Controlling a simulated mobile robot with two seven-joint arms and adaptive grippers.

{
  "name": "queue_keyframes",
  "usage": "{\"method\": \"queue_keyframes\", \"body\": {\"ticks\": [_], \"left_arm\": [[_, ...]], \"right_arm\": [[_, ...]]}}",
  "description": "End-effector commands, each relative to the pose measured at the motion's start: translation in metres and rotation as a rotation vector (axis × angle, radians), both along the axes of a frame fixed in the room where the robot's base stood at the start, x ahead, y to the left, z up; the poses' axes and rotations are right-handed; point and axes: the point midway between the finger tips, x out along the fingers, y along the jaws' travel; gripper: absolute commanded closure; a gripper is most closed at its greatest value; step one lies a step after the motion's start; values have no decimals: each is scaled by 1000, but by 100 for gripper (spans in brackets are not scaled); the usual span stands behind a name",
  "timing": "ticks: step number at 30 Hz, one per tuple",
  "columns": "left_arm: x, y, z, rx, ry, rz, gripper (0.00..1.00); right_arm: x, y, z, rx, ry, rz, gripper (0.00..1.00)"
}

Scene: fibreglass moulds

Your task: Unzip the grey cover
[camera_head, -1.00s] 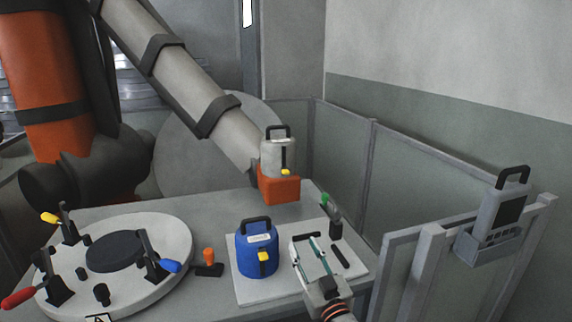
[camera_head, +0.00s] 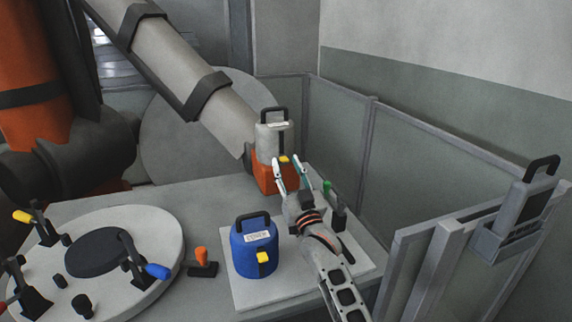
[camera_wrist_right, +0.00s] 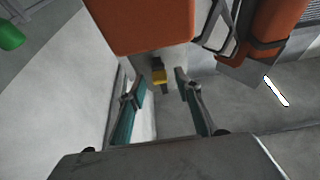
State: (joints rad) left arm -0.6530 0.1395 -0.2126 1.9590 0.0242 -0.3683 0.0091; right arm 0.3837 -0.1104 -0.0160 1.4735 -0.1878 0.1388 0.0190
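The grey cover (camera_head: 268,140) is a light grey cylinder with a black top handle. It sits on an orange block (camera_head: 265,180) at the end of the large sleeved arm. A dark zip line runs down its side, with a yellow zip tab (camera_head: 283,159) near the bottom. My right gripper (camera_head: 289,160) is open in front of it. My left gripper is out of view.
A blue cover (camera_head: 252,248) with a yellow tab stands on a white board (camera_head: 240,295), left of my right arm. A round mould (camera_head: 150,235) with clamps is at left. Fence panels (camera_head: 400,160) border the right.

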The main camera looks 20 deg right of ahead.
Motion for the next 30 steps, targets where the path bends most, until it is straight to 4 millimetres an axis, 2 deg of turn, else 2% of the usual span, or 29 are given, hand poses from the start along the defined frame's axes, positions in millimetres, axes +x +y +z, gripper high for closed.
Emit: {"method": "queue_keyframes", "body": {"ticks": [4, 12, 16, 23, 26, 30], "left_arm": [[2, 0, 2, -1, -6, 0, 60], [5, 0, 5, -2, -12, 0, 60], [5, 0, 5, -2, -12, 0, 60], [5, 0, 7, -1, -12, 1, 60], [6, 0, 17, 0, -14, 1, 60], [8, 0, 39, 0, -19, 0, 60]], "right_arm": [[8, 0, 3, 1, 0, 0, 67], [9, 0, 4, 1, 0, 0, 67], [9, 0, 4, 1, 0, 0, 100], [9, 0, 8, 1, -1, 0, 100], [9, 0, 20, 1, -4, 0, 100], [11, 0, 44, 1, -4, 0, 100]]}}
